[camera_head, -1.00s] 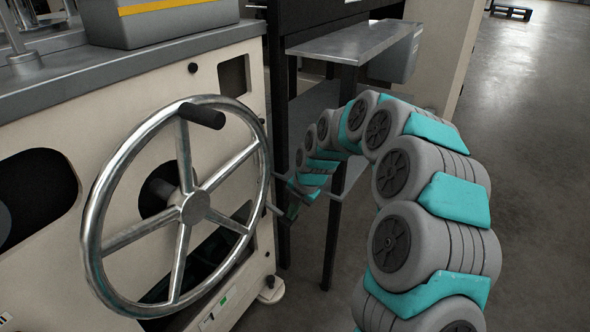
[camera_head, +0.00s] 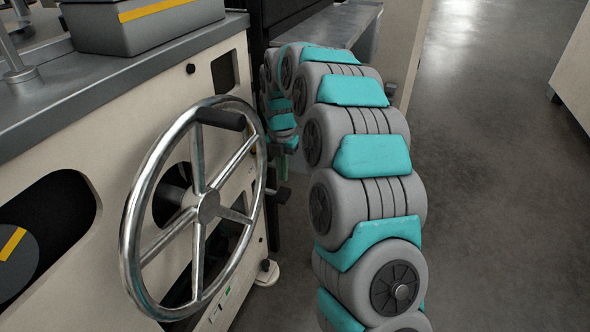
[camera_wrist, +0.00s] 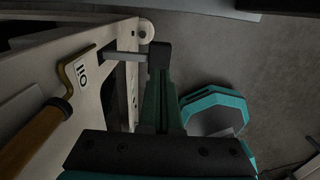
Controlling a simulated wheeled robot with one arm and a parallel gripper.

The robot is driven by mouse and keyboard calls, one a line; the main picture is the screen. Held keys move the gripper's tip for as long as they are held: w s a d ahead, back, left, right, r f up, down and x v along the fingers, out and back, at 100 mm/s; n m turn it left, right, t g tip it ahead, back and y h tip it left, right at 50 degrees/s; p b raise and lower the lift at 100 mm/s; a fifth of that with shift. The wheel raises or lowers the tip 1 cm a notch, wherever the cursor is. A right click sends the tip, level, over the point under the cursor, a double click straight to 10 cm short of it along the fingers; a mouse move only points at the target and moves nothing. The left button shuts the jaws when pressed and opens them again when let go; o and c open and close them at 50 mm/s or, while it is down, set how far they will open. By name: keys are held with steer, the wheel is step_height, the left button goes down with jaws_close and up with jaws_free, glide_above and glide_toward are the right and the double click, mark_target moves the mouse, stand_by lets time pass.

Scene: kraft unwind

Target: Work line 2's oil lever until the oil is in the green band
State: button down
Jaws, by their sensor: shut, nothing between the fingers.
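My gripper (camera_wrist: 160,85) reaches forward in the wrist view, its green fingers closed together, with a black block at their far end. A short grey bar (camera_wrist: 125,56) runs from the cream machine side to that block; whether they touch or only overlap is unclear. A lever with a brown handle (camera_wrist: 32,138) and brass-coloured bracket (camera_wrist: 74,68) stands left of my gripper, apart from it. Beside it is a plate (camera_wrist: 83,79) with upside-down lettering that looks like "oil". In the head view my gripper (camera_head: 283,165) is small, right of the handwheel. No oil level is readable.
A large metal handwheel (camera_head: 207,207) with a dark knob stands out from the cream machine (camera_head: 90,160). A small label with green (camera_head: 228,291) is low on its side. A grey shelf (camera_head: 345,28) is behind my arm. The floor (camera_head: 490,190) at right is open.

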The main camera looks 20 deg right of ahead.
step_height(320, 180, up, 9)
steer(key=s+r+m+p, duration=0.1)
steer(key=s+r+m, duration=0.3)
steer(key=s+m, duration=0.5)
steer(key=shift+s+d+r+g, duration=0.15)
steer(key=shift+s+d+g, duration=0.15)
steer(key=shift+s, duration=2.95)
steer(key=s+f+m, duration=0.3)
steer(key=s+m, duration=0.7)
steer(key=s, duration=0.5)
steer(key=s+d+f+m+g, duration=0.1)
steer(key=s+f+m, duration=0.2)
steer(key=s+m, duration=0.6)
steer(key=s, duration=0.5)
steer(key=shift+s+d+m, duration=0.3)
steer(key=shift+s+m, duration=0.1)
steer(key=shift+f, duration=0.1)
